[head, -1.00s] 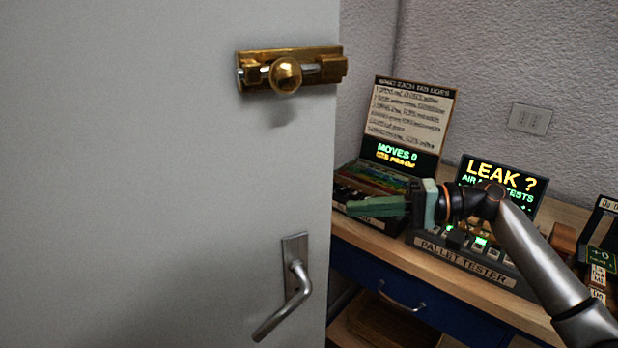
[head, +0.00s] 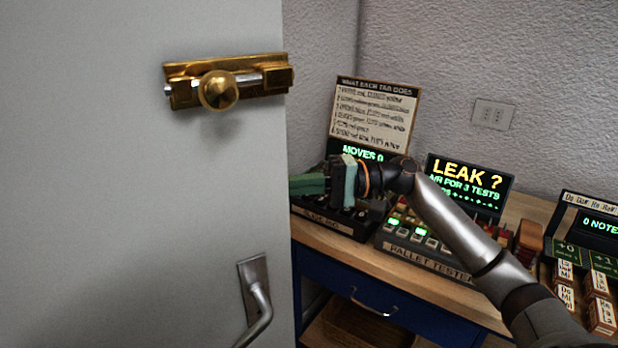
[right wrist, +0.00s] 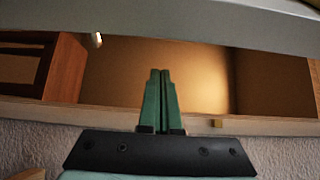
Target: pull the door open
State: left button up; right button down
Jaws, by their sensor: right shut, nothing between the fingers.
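The grey door (head: 110,200) fills the left of the head view and stands partly open, its free edge beside the workbench. A brass bolt (head: 272,80) with a round knob (head: 218,90) is mounted near its upper edge. A silver lever handle (head: 262,308) sits lower down, partly cut off by the frame's bottom. My right gripper (head: 308,184) is shut and empty, pointing left close to the door's edge; whether it touches the door is unclear. In the right wrist view its green fingers (right wrist: 160,100) are together with nothing between them. My left gripper is not in view.
A wooden bench (head: 425,272) with a blue drawer (head: 345,290) stands right of the door. It carries a pallet tester (head: 425,252), a lit LEAK sign (head: 470,185), an instruction board (head: 375,115) and several note blocks (head: 600,315).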

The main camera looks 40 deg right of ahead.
aim_at(283, 201)
jog(key=shift+s+a, duration=0.5)
jog(key=shift+s, duration=0.3)
jog(key=shift+s+a, duration=0.45)
jog(key=shift+s, duration=0.35)
jog(key=shift+s, duration=0.15)
